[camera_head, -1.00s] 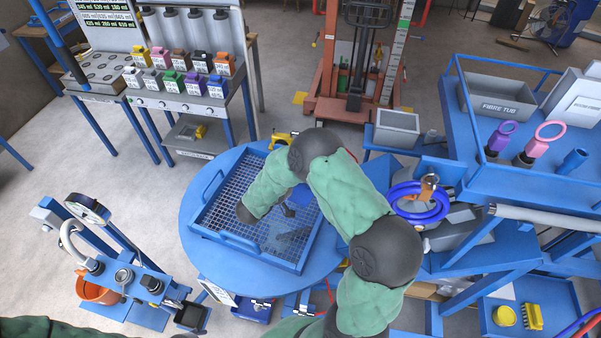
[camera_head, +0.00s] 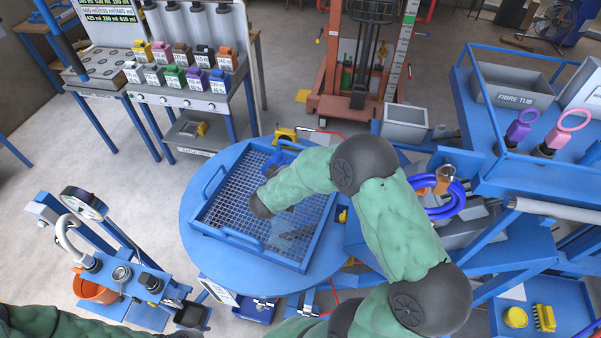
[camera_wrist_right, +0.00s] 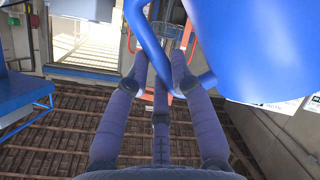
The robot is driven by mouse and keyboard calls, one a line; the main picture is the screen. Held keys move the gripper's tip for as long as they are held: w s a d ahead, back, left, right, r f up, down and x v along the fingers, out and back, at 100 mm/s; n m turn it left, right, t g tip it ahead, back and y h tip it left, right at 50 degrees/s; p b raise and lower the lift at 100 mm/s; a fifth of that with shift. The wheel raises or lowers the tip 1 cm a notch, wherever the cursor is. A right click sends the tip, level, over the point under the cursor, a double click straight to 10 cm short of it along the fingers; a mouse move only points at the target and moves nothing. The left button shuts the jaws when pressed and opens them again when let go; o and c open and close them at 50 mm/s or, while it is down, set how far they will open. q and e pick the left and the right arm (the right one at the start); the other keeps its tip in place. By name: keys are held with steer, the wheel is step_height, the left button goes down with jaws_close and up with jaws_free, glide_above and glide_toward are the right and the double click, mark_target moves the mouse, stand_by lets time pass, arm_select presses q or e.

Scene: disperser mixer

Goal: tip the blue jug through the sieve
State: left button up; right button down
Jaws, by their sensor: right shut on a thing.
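The sieve (camera_head: 237,239) is a blue-framed square tray with wire mesh, lying on a round blue top in the middle of the head view. My right arm reaches over it from the right. My right gripper (camera_wrist_right: 160,90) has its fingers closed around the handle of the blue jug (camera_wrist_right: 262,45), which fills the upper right of the wrist view. In the head view my forearm hides this gripper. A blue piece, perhaps the jug, shows behind the forearm at the sieve's far side. The jug's contents are hidden. My left gripper is out of view.
A yellow clamp (camera_head: 285,135) sits at the round top's far edge. A gauge stand with an orange pot (camera_head: 95,289) is at left. A rack of coloured containers (camera_head: 185,78) stands behind. A blue bench with a fibre tub (camera_head: 513,94) is at right.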

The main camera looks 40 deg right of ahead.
steer(key=m+b, duration=0.1)
steer(key=b, duration=0.2)
steer(key=shift+r+t+y, duration=0.1)
steer(key=shift+t+y, duration=0.2)
steer(key=shift+t, duration=0.1)
steer(key=shift+d+r+m+t+y+b, duration=0.1)
steer(key=shift+r+m+t+y+b, duration=0.25)
steer(key=shift+m, duration=0.45)
steer(key=m+t+b, duration=0.1)
steer(key=r+m+t+y+b, duration=0.1)
steer(key=b, duration=0.1)
steer(key=shift+r+m, duration=0.25)
steer(key=shift+m, duration=0.15)
steer(key=shift+f, duration=0.1)
